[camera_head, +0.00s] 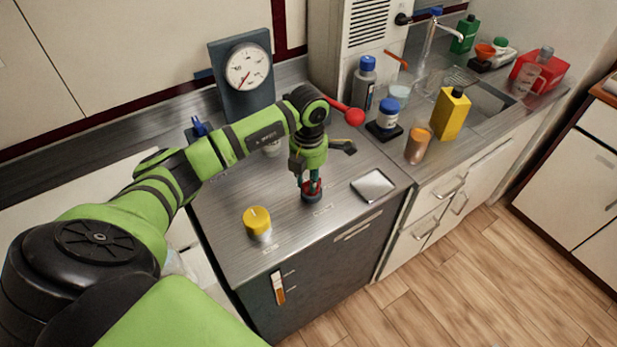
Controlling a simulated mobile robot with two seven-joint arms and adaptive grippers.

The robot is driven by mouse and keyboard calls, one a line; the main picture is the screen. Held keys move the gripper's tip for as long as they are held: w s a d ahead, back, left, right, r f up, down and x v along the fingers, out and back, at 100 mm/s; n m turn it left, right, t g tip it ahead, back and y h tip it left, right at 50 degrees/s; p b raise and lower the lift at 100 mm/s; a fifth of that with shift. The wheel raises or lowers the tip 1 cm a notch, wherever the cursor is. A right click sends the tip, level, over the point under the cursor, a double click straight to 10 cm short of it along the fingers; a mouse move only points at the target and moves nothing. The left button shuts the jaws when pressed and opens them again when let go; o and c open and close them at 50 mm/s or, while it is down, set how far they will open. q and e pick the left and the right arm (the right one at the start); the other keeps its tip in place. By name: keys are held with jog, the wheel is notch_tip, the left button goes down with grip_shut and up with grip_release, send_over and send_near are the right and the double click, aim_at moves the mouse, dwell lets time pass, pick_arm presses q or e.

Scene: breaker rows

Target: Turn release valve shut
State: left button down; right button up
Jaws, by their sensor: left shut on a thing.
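My left gripper (311,184) points straight down at the metal worktop, in the middle of the view. It is shut on a small dark and red knob (312,196) that stands on the worktop, and the fingers hide its upper part. A yellow round knob (257,222) stands apart, nearer the front left of the same worktop. The labels beside both knobs are too small to read, so I cannot tell by text which is the release valve. My right gripper is not in view.
A dial gauge (248,67) stands at the back. A red ball-ended lever (354,116) sticks out behind my wrist. A square metal plate (372,186) lies right of the gripper. Bottles, including a yellow one (451,113), stand farther right. The worktop between the knobs is clear.

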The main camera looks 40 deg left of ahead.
pick_arm(q)
jog(key=shift+n, duration=0.5)
jog(key=n+b, duration=0.1)
jog(key=n, duration=0.3)
jog(key=shift+s+d, duration=0.1)
jog(key=n, duration=0.3)
jog(key=shift+d+n, duration=0.1)
jog(key=shift+n, duration=0.2)
jog(key=n, duration=0.4)
jog(key=shift+s+d+n, duration=0.1)
jog(key=shift+d+n, duration=0.05)
jog(key=shift+n, duration=0.15)
jog(key=n, duration=0.4)
jog(key=shift+d+n, duration=0.1)
jog(key=shift+n, duration=0.3)
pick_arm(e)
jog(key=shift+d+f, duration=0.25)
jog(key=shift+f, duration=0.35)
pick_arm(q)
jog(key=shift+r, duration=0.1)
jog(key=c, duration=1)
grip_release()
jog(key=shift+c, duration=0.2)
